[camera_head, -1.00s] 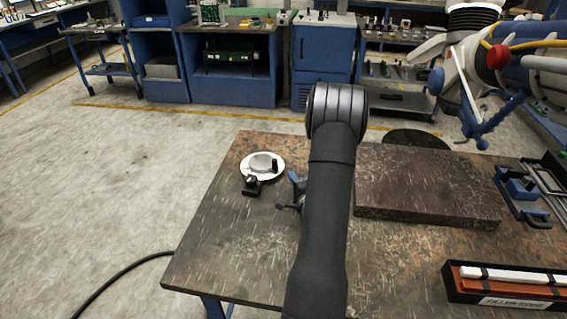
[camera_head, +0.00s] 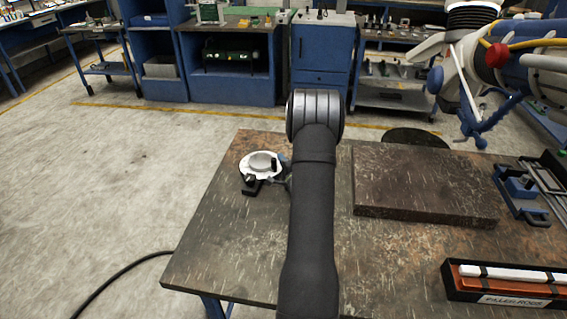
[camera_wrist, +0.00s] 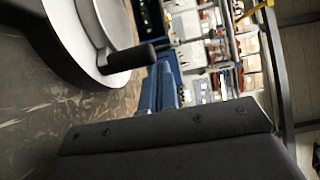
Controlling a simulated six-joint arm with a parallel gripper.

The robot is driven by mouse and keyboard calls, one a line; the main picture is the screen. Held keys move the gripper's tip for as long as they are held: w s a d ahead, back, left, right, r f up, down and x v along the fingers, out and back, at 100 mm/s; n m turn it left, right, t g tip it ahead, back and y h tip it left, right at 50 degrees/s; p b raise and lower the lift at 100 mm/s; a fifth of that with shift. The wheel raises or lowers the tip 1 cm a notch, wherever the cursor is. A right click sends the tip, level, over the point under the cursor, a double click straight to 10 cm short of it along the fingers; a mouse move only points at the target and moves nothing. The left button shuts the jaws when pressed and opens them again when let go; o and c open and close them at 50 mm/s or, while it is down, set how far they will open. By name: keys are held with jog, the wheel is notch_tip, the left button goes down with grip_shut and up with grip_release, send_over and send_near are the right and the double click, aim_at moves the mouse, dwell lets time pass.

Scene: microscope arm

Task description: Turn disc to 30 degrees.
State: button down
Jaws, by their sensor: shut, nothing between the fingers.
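The white disc (camera_head: 259,161) lies at the back left of the worktable, with a dark clamp-like block (camera_head: 251,186) at its near edge. My gripper (camera_head: 283,166) is at the disc's right edge, shut and empty, partly hidden by my arm. I cannot tell whether it touches the disc. In the wrist view the disc's pale rim (camera_wrist: 100,45) fills the upper left, tilted, with a black peg handle (camera_wrist: 132,58) sticking out. The disc's angle marks cannot be read.
A thick dark slab (camera_head: 425,187) lies on the table right of my arm. A blue fixture (camera_head: 520,188) and a long box with a white bar (camera_head: 508,280) are farther right. The worktable (camera_head: 225,250) is bare at front left.

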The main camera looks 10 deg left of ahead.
jog(key=shift+s, duration=0.1)
jog(key=shift+s+a, duration=0.55)
jog(key=shift+s, duration=0.15)
